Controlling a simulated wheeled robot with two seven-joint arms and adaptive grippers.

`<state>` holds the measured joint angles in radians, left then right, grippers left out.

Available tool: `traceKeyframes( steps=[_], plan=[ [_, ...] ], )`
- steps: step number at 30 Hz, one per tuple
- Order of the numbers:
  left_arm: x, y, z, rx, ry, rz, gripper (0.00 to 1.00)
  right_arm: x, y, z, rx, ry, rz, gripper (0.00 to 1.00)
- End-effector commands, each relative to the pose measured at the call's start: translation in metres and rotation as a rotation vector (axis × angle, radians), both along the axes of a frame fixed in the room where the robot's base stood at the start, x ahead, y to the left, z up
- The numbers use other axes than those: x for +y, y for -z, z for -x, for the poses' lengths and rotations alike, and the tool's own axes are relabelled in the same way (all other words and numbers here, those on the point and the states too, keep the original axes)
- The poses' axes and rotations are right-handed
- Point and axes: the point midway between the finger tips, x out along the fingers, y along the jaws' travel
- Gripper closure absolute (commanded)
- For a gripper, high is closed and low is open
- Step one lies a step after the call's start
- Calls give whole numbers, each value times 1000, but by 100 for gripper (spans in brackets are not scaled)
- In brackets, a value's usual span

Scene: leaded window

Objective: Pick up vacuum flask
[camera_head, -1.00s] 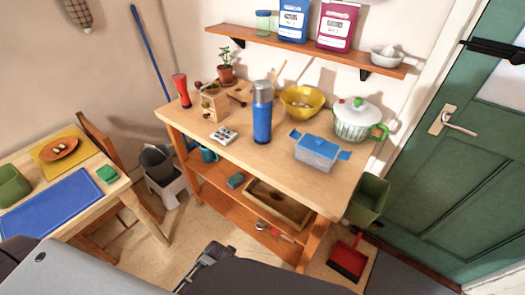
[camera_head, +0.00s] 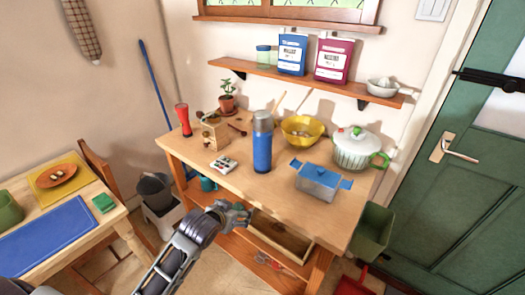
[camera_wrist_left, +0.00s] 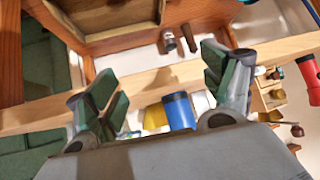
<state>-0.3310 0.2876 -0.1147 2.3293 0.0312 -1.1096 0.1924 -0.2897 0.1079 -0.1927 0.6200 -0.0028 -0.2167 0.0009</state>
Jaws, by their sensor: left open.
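The vacuum flask (camera_head: 262,150) is a blue cylinder with a grey top. It stands upright on the wooden workbench (camera_head: 222,187), near the middle, and nothing touches it. My left gripper (camera_head: 238,212) is in front of the bench's front edge, apart from the flask and lower in the picture. In the left wrist view the two dark green finger pads (camera_wrist_left: 163,82) are spread with nothing between them. A blue cylinder, which looks like the flask (camera_wrist_left: 179,111), shows beyond the bench edge there, partly hidden by the gripper body. My right gripper is not in view.
A wall shelf (camera_head: 300,80) hangs above. The bench's front strip is clear.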

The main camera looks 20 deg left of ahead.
Motion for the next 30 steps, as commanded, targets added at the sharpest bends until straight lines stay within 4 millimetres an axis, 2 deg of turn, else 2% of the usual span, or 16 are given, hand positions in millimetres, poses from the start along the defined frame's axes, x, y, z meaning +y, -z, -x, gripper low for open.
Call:
traceKeyframes(
  steps=[1, 3, 9, 15, 18, 21, 30],
  plan=[
    [1, -21, -14, -65, 3, 5, 18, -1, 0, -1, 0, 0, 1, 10],
    [2, -49, -31, -151, 6, 20, 18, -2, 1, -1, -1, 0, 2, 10],
    [2, -130, -73, -399, 34, 71, 18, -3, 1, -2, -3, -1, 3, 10],
    [0, -200, -98, -600, 78, 120, 18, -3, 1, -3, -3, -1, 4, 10],
    [0, -221, -103, -659, 94, 137, 18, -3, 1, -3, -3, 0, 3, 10],
    [-1, -231, -105, -689, 103, 147, 18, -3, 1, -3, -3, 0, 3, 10],
    [-1, -234, -106, -696, 105, 151, 18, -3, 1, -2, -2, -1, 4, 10]
  ],
)
